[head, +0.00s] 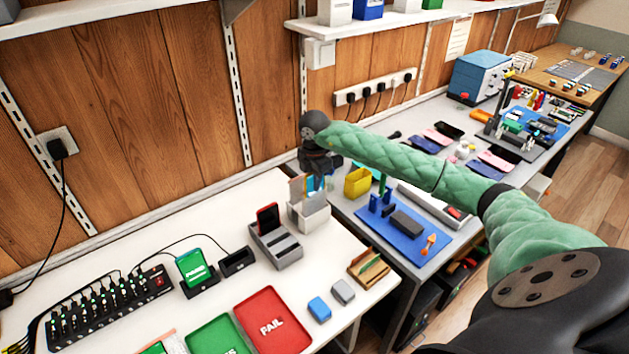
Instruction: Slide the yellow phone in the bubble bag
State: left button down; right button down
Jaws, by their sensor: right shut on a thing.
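My right gripper (316,176) points down at the white holder (309,217) near the back edge of the white table. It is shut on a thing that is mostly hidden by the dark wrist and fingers. A small teal patch shows by the fingers. A thin tan-orange piece (296,189) stands upright in the holder beside the gripper. I cannot make out for sure which piece is the yellow phone or the bubble bag. My left gripper is not in view.
A yellow bin (358,182) is to the right. Red FAIL tray (272,321) and green tray (216,337) lie in front. A blue mat (405,238) holds tools.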

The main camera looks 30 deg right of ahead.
jog(key=shift+f+b, duration=0.35)
jog(key=shift+f, duration=0.3)
jog(key=c, duration=1.4)
grip_release()
jog(key=shift+r, duration=0.2)
jog(key=shift+r+p, duration=1.45)
jog(key=shift+r, duration=1.9)
